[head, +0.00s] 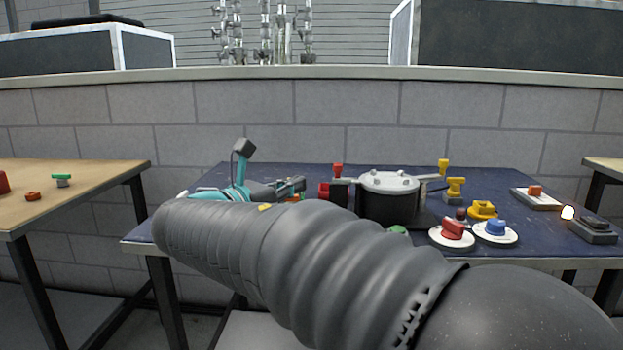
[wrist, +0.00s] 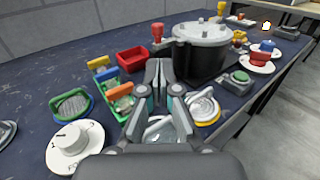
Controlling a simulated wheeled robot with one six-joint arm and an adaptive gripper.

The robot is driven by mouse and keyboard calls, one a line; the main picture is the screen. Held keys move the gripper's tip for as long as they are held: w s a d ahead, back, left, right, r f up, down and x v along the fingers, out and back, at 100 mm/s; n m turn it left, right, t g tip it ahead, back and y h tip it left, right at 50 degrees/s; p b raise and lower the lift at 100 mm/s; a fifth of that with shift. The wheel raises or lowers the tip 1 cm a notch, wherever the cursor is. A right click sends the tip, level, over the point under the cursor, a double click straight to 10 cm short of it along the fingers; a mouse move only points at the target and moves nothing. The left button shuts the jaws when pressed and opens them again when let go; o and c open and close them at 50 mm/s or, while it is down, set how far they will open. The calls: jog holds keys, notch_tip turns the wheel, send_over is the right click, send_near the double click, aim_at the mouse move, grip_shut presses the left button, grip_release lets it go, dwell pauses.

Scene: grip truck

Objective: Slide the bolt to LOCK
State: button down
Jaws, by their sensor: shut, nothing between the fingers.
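No part is readable as a bolt marked LOCK. A light plate with an orange-red block (head: 535,191) lies at the right of the blue table in the head view and may be a slider; I cannot tell its setting. My gripper (wrist: 159,76) is shut and empty in the wrist view, its dark fingertips together above the table. In the head view my gripper (head: 296,185) points right, left of the pot and well apart from that plate. My arm hides the front middle of the table.
A dark pot (head: 390,205) stands mid-table. Near my gripper are a red bin (wrist: 132,59), a white dial (wrist: 72,145) and coloured-handled parts (wrist: 118,90). Red (head: 452,233) and blue (head: 496,231) knobs sit front right. A wall stands behind the table.

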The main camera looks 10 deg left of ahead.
jog(key=shift+v, duration=1.55)
jog(key=s+d+f+m+g+y, duration=0.1)
jog(key=s+d+f+m+g, duration=0.25)
jog(key=d, duration=0.45)
jog(key=s+d+f+m+g+y, duration=0.1)
jog(key=s+d+f+m+g, duration=0.1)
jog(key=d+f+m, duration=0.5)
jog(key=s+d+f+m+g+y, duration=0.1)
jog(key=s+d+f+m+g, duration=0.15)
jog(key=d, duration=0.75)
jog(key=s+d+f+m+y, duration=0.1)
jog(key=s+f+m+y, duration=0.2)
jog(key=s+f+m, duration=0.2)
jog(key=s+d+f+m+g+y, duration=0.1)
jog(key=s+f+m+y, duration=0.3)
jog(key=s+m, duration=0.7)
jog(key=shift+d+f, duration=0.4)
jog(key=shift+f, duration=0.1)
